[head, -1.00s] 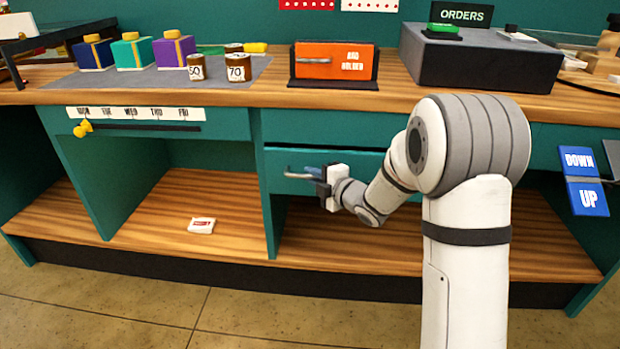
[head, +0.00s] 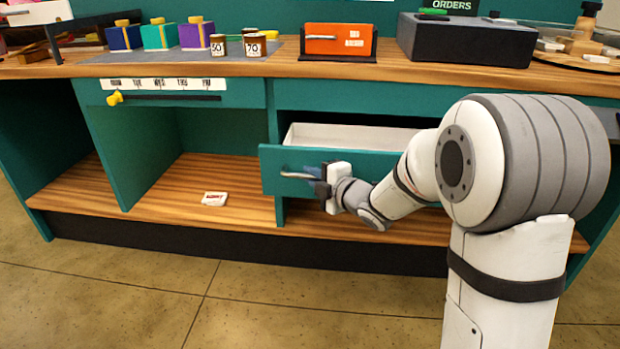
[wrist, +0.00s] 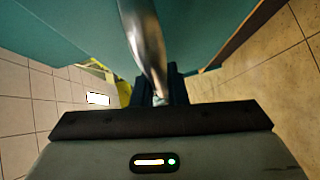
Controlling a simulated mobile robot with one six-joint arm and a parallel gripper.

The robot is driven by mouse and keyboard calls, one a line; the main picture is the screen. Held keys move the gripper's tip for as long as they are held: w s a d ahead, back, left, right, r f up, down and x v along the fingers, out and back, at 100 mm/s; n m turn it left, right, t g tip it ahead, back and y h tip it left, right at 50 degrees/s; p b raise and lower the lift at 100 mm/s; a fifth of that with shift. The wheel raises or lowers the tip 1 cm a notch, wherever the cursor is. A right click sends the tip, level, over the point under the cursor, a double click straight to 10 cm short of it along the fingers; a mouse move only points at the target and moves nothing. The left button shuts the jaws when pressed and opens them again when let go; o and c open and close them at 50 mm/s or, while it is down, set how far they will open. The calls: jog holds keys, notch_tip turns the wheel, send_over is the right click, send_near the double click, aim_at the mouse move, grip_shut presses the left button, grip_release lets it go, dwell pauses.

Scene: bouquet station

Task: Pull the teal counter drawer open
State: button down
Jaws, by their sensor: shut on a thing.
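The teal drawer (head: 340,165) stands partly out of the counter in the head view, with its white inside (head: 355,136) showing. Its metal bar handle (head: 297,175) runs along the front. My gripper (head: 318,178) is shut on this handle at the drawer's front. In the wrist view the metal handle (wrist: 144,45) runs down into my gripper (wrist: 160,95). The teal drawer front (wrist: 70,35) fills the upper left there. The right part of the drawer front is hidden behind my arm.
The tiled floor (head: 110,275) in front is clear.

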jog(key=shift+s+d+f, duration=0.1)
jog(key=shift+s, duration=0.25)
jog(key=c, duration=1.7)
grip_release()
jog(key=p+v, duration=0.2)
jog(key=v, duration=0.5)
jog(key=shift+s+d, duration=0.2)
jog(key=shift+s, duration=0.1)
